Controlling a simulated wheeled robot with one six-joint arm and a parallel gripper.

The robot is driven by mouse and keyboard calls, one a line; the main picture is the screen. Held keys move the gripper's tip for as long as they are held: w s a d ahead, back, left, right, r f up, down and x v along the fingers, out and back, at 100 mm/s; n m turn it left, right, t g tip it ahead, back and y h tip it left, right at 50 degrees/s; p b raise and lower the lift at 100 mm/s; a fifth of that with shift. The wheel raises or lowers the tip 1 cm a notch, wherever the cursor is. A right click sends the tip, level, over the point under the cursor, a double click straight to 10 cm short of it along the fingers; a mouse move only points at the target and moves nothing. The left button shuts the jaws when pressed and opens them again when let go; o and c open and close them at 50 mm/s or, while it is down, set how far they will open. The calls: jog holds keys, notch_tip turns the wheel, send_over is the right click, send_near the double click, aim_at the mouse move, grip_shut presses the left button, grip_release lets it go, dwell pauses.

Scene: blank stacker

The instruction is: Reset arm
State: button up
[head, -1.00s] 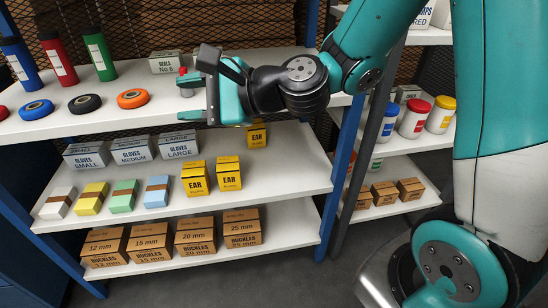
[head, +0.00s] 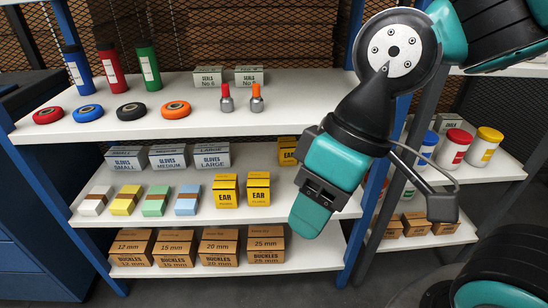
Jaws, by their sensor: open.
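My gripper (head: 314,203) hangs at the centre right, pointing down in front of the right end of the shelves. Its jaws are open and nothing shows between them. One teal finger is plain; the other is largely hidden by the angle. My arm comes in from the upper right. The gripper covers part of the right side of the middle and lower shelves and part of a yellow box (head: 287,152).
The top shelf (head: 190,124) holds bottles, rolls, a red-topped item (head: 226,98) and an orange-topped item (head: 257,98). Glove boxes, coloured blocks and ear boxes (head: 226,191) fill the middle shelf; buckle boxes (head: 220,246) the lower. Jars (head: 454,149) stand on the right rack.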

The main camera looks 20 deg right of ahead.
notch_tip(320, 180, up, 20)
jog(key=p, duration=1.8)
jog(key=shift+f+p, duration=0.25)
jog(key=shift+p, duration=0.15)
